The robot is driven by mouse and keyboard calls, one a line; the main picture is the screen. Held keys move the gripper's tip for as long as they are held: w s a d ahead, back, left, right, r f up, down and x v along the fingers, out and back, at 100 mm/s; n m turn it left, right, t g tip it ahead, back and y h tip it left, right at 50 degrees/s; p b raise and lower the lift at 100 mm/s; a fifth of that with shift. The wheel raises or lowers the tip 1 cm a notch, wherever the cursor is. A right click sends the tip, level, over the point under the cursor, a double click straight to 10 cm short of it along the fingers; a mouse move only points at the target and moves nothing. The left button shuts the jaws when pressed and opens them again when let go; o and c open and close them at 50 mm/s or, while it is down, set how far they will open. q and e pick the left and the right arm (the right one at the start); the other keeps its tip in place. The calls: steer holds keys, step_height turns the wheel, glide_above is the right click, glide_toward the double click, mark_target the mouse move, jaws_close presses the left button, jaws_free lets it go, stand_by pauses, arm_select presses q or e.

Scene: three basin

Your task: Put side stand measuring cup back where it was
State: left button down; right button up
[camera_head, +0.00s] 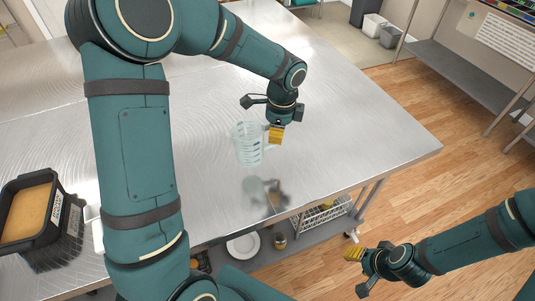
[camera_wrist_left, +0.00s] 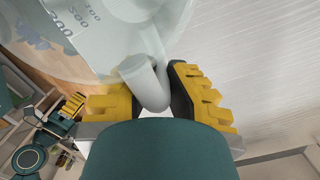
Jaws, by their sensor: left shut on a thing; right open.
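A clear measuring cup (camera_head: 248,146) with dark markings is at the steel table, near its front right part. I cannot tell whether its base touches the table. My left gripper (camera_head: 275,134) is at the cup's right side, shut on its handle. In the left wrist view the handle (camera_wrist_left: 146,82) sits between the yellow fingers (camera_wrist_left: 148,100), and the cup's printed wall (camera_wrist_left: 85,30) fills the upper left. My right gripper (camera_head: 358,262) is open and empty, beyond the table's front edge and low over the floor.
The steel table (camera_head: 370,140) is bare to the right of the cup. A black container with tan contents (camera_head: 30,212) stands at the left. A lower shelf under the table holds a white plate (camera_head: 243,247), a jar (camera_head: 280,241) and a wire basket (camera_head: 318,220).

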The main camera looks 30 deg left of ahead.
arm_select(q)
step_height(320, 180, down, 3)
steer(key=shift+f, duration=0.1)
step_height(320, 180, down, 3)
steer(key=shift+r+b, duration=0.1)
steer(key=shift+b, duration=0.25)
steer(key=shift+w+f, duration=0.1)
steer(key=shift+f, duration=0.3)
steer(key=c, duration=1.1)
jaws_free()
steer(key=shift+f, duration=0.1)
steer(key=shift+c, duration=0.2)
